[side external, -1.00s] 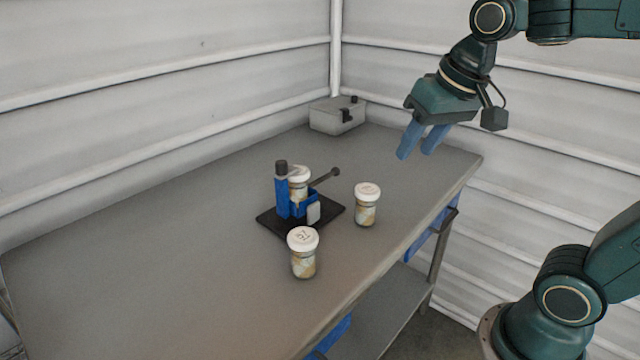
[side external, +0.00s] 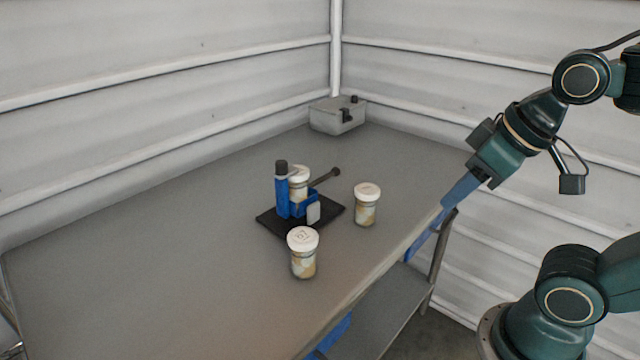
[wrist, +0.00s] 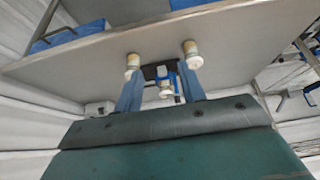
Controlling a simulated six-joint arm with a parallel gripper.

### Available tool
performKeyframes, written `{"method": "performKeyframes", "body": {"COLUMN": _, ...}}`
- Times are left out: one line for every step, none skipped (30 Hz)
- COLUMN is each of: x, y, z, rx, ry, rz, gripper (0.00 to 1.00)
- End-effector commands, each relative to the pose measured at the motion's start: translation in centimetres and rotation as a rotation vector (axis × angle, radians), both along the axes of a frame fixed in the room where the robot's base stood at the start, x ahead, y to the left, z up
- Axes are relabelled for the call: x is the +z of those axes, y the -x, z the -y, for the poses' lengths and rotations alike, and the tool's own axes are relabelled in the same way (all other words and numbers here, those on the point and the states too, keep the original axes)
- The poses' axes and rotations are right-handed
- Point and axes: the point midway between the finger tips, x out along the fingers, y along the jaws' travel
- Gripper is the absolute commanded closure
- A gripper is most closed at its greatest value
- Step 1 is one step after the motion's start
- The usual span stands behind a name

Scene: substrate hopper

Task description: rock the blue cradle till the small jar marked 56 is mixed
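The blue cradle (side external: 283,197) stands on a black base plate (side external: 276,228) on the table, with a dark-knobbed lever (side external: 325,176) at its right. A white-lidded jar (side external: 299,174) sits in the cradle, partly hidden by it; I cannot read its mark. A second jar (side external: 303,257) stands upright in front; its lid mark is too small to read surely. A third jar (side external: 366,208) stands upright to the right. My gripper (side external: 447,204) is empty, by the table's right edge, away from the cradle. The wrist view shows its fingers (wrist: 160,70) apart.
A grey box (side external: 337,116) with a dark latch stands in the far corner by the walls. The table's (side external: 130,270) left and front areas are clear. Two loose jars stand close to the cradle, on its front and right sides.

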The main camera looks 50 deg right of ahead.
Motion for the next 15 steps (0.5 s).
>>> {"method": "performKeyframes", "body": {"x": 0.0, "y": 0.0, "z": 0.0, "rx": 0.000, "ry": 0.000, "rz": 0.000, "gripper": 0.60}}
{"method": "performKeyframes", "body": {"x": 0.0, "y": 0.0, "z": 0.0, "rx": -0.001, "ry": 0.000, "rz": 0.000, "gripper": 0.60}}
{"method": "performKeyframes", "body": {"x": 0.0, "y": 0.0, "z": 0.0, "rx": -0.001, "ry": 0.000, "rz": 0.000, "gripper": 0.60}}
{"method": "performKeyframes", "body": {"x": 0.0, "y": 0.0, "z": 0.0, "rx": -0.001, "ry": 0.000, "rz": 0.000, "gripper": 0.60}}
{"method": "performKeyframes", "body": {"x": 0.1, "y": -0.1, "z": 0.0, "rx": -0.002, "ry": -0.001, "rz": -0.001, "gripper": 0.60}}
{"method": "performKeyframes", "body": {"x": 0.1, "y": -0.1, "z": 0.0, "rx": -0.005, "ry": -0.001, "rz": -0.001, "gripper": 0.60}}
{"method": "performKeyframes", "body": {"x": 0.2, "y": -0.2, "z": 0.0, "rx": -0.008, "ry": -0.003, "rz": -0.002, "gripper": 0.60}}
{"method": "performKeyframes", "body": {"x": 0.2, "y": -0.3, "z": 0.0, "rx": -0.012, "ry": -0.005, "rz": -0.003, "gripper": 0.60}}
{"method": "performKeyframes", "body": {"x": 0.4, "y": -0.5, "z": 0.1, "rx": -0.019, "ry": -0.008, "rz": -0.006, "gripper": 0.60}}
{"method": "performKeyframes", "body": {"x": 0.5, "y": -0.7, "z": 0.1, "rx": -0.026, "ry": -0.011, "rz": -0.009, "gripper": 0.60}}
{"method": "performKeyframes", "body": {"x": 0.6, "y": -0.9, "z": 0.2, "rx": -0.035, "ry": -0.014, "rz": -0.013, "gripper": 0.60}}
{"method": "performKeyframes", "body": {"x": 0.9, "y": -1.3, "z": 0.2, "rx": -0.050, "ry": -0.020, "rz": -0.017, "gripper": 0.60}}
{"method": "performKeyframes", "body": {"x": 1.1, "y": -1.6, "z": 0.3, "rx": -0.061, "ry": -0.024, "rz": -0.022, "gripper": 0.60}}
{"method": "performKeyframes", "body": {"x": 1.3, "y": -1.9, "z": 0.3, "rx": -0.075, "ry": -0.030, "rz": -0.028, "gripper": 0.60}}
{"method": "performKeyframes", "body": {"x": 1.6, "y": -2.5, "z": 0.4, "rx": -0.096, "ry": -0.039, "rz": -0.035, "gripper": 0.60}}
